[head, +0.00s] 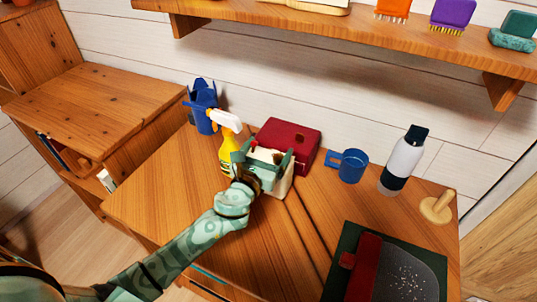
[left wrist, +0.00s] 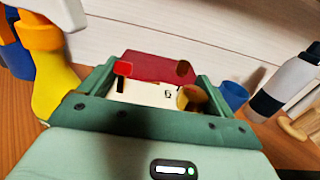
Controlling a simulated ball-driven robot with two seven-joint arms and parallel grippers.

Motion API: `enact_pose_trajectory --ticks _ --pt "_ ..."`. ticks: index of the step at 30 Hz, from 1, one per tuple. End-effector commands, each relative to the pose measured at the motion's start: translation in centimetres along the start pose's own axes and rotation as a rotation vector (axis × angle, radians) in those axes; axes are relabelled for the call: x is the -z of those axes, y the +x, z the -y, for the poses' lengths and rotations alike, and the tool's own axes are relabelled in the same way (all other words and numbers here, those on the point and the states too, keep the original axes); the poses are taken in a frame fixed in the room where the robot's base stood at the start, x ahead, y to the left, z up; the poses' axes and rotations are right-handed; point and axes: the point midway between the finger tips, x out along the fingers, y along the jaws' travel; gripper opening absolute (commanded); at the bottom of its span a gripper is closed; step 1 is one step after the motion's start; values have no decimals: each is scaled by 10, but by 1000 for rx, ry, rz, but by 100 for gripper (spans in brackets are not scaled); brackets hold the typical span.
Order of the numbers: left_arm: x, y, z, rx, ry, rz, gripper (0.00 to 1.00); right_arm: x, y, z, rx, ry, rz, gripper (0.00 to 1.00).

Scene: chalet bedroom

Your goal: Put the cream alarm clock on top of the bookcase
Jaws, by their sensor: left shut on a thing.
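The cream alarm clock (head: 281,182) is over the wooden desk, between the fingers of my left gripper (head: 263,163). The gripper is shut on it and hides much of it. In the left wrist view the clock's cream top (left wrist: 150,93) shows between the two green fingers, with a red and a brass-coloured part on it. I cannot tell whether the clock touches the desk. The wooden bookcase (head: 100,95) stands at the left, with a few books in its shelves and a bare top. My right gripper is not in view.
A dark red box (head: 290,138) is right behind the clock. A yellow spray bottle (head: 228,150) and blue holder (head: 203,100) stand to its left. A blue mug (head: 349,166) and white bottle (head: 403,160) stand to the right. A wall shelf (head: 340,25) overhangs the desk.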

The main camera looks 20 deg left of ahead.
Motion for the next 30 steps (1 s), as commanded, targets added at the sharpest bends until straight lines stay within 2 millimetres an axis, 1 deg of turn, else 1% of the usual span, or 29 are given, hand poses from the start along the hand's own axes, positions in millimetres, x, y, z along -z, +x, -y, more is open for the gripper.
enact_pose_trajectory --ticks 5,9,10,11,17,19,20,23,30 --pt "-2 0 0 0 1 0 18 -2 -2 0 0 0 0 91" --pt "2 0 0 0 1 0 18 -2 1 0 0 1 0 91" --pt "2 0 0 0 1 -2 97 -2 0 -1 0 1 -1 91" --pt "2 0 0 0 1 -2 100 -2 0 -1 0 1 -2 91" --pt "1 0 0 0 1 -1 100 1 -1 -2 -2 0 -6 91" --pt "-4 0 0 0 1 0 100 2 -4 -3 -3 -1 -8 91" --pt "-3 -4 0 1 1 -2 100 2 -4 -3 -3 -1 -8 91" --pt "-1 -20 0 2 1 -4 100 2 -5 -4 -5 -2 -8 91" --pt "-1 -77 0 1 1 -4 100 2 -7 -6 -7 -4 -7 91"
